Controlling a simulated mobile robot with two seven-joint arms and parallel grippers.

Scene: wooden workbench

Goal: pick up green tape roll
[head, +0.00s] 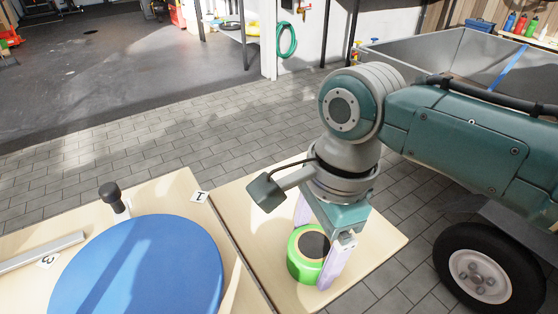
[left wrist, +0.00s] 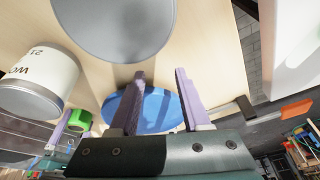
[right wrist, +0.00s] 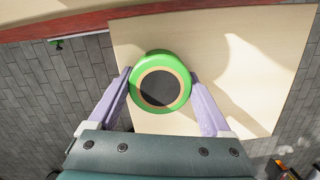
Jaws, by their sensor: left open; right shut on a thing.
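The green tape roll (head: 302,268) is on the right part of the wooden bench in the head view. It is a bright green ring with a tan inner rim and a dark centre. My right gripper (head: 318,262) comes down from above with its pale purple fingers on either side of the roll. In the right wrist view the roll (right wrist: 160,82) sits between both fingertips, and the gripper is shut on it. I cannot tell whether the roll touches the bench. My left gripper (left wrist: 160,76) is open and empty in the left wrist view; it is not visible in the head view.
A large blue disc (head: 140,268) lies on the left bench part, with a dark knob (head: 112,196) and a grey bar (head: 40,252) near it. The left wrist view shows a white labelled can (left wrist: 42,80) and a grey round thing (left wrist: 118,25). Bare wood surrounds the roll.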

